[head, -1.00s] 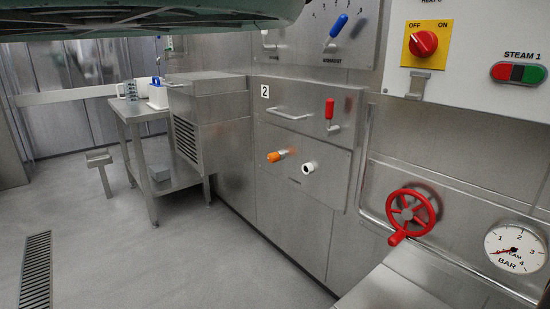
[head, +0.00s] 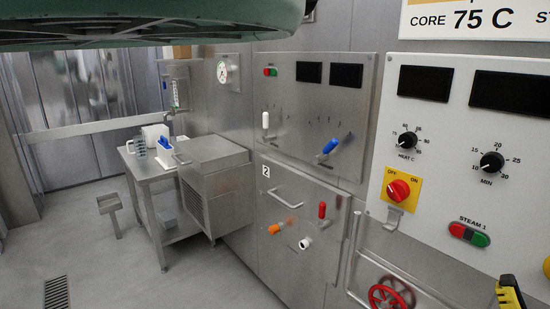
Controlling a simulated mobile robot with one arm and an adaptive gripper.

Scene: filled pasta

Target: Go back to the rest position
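My gripper is not in the head view. A large dark green and grey shape, which seems to be part of my own body, crosses the top left of the view. No object is seen held. The task names no object of its own.
A white control box (head: 440,150) has a red switch (head: 398,190). A red handwheel (head: 390,296) is at the bottom. A yellow and black object (head: 511,291) is cut off lower right.

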